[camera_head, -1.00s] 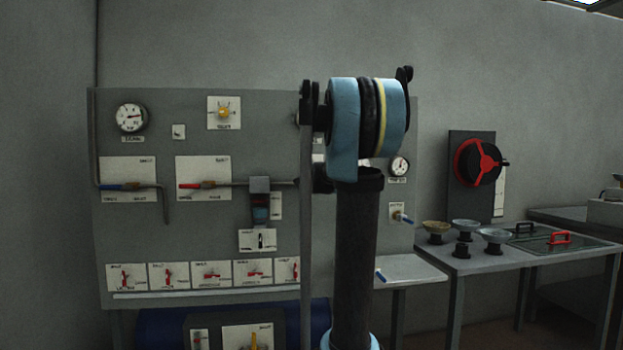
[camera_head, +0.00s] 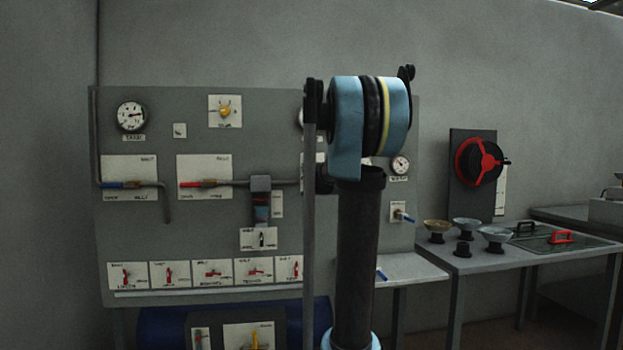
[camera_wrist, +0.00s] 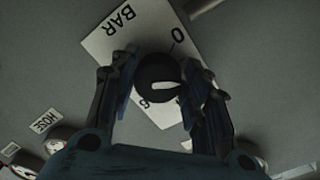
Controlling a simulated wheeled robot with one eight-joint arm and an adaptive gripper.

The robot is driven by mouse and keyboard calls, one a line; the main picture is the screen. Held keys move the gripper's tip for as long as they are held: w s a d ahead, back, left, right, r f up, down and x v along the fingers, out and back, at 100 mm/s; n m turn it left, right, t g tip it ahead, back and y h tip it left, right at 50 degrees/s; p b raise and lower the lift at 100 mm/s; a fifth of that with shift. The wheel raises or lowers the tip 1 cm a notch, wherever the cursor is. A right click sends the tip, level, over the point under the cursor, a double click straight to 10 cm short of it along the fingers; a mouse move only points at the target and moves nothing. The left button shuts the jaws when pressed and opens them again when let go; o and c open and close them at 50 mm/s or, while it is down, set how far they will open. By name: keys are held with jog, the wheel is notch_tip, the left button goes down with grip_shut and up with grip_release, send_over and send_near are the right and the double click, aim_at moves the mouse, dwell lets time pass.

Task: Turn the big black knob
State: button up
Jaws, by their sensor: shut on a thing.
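The big black knob (camera_wrist: 152,74) is round and dark with a short white mark on its face. In the wrist view it sits on a tilted white plate (camera_wrist: 104,42) marked BAR, 0 and 6. My gripper (camera_wrist: 163,76) has a finger on each side of the knob and is shut on it. The white mark lies nearly level in the wrist view, slightly right of the knob's centre. In the head view my arm covers the knob and the gripper.
The grey panel (camera_head: 230,110) carries gauges, pipes with blue and red handles, and a row of red levers. A small plate marked HOSE (camera_wrist: 45,122) is near the gripper's left.

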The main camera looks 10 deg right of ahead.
jog(key=shift+w, duration=0.1)
dwell(0.4)
jog(key=o, duration=1.1)
jog(key=shift+c, duration=0.2)
jog(key=s+a, duration=0.1)
jog(key=s, duration=1)
jog(key=shift+s+r, duration=0.25)
jog(key=shift+s, duration=0.15)
